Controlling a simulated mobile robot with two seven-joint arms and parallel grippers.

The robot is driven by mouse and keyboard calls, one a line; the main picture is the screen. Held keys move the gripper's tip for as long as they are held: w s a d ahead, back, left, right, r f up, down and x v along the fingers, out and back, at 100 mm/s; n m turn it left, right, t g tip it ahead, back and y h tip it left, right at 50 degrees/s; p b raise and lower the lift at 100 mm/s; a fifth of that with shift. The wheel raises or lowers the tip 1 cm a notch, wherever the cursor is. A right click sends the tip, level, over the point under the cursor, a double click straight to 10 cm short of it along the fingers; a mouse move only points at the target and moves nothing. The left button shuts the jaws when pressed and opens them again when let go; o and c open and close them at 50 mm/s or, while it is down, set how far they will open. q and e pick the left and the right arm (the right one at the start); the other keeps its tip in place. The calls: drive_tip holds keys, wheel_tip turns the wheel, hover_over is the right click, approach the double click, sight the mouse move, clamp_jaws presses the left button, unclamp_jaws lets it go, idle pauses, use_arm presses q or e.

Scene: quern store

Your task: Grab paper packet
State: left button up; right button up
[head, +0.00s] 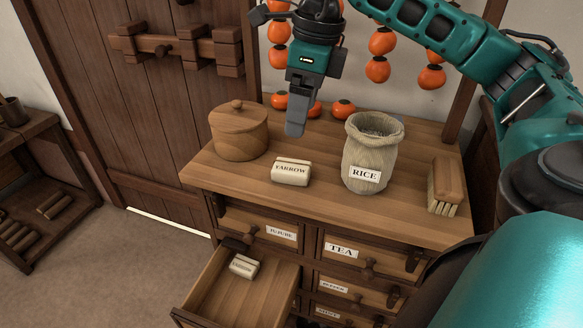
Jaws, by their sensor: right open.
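A cream paper packet (290,172) labelled YARROW lies on the top of the wooden cabinet, between a round lidded box and a rice sack. A second small paper packet (244,265), its label hard to read but similar, lies in the open drawer (220,303) at lower left. My right gripper (296,124) points down over the cabinet top, above the first packet in the picture and apart from it. It is open and empty; its fingers overlap from this side. My left gripper is not in view.
The lidded wooden box (240,135) stands left, the RICE sack (373,150) right, and a brush (446,187) at the right end. Orange fruits (378,69) hang on strings behind. Labelled shut drawers, one reading TEA (343,250), are below. The cabinet top in front of the packet is clear.

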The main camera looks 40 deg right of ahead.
hover_over(292, 165)
drive_tip(key=f, duration=0.4)
drive_tip(key=s+f, duration=0.1)
drive_tip(key=f, duration=0.1)
drive_tip(key=shift+d+f+b, duration=0.1)
drive_tip(key=shift+b, duration=0.3)
drive_tip(key=f, duration=0.4)
drive_tip(key=shift+w+f+b, duration=0.2)
drive_tip(key=shift+w+b, duration=0.1)
drive_tip(key=shift+f, duration=0.3)
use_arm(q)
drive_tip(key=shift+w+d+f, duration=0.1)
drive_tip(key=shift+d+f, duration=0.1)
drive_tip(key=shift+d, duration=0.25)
use_arm(e)
drive_tip(key=shift+w, duration=0.1)
drive_tip(key=c, duration=1.1)
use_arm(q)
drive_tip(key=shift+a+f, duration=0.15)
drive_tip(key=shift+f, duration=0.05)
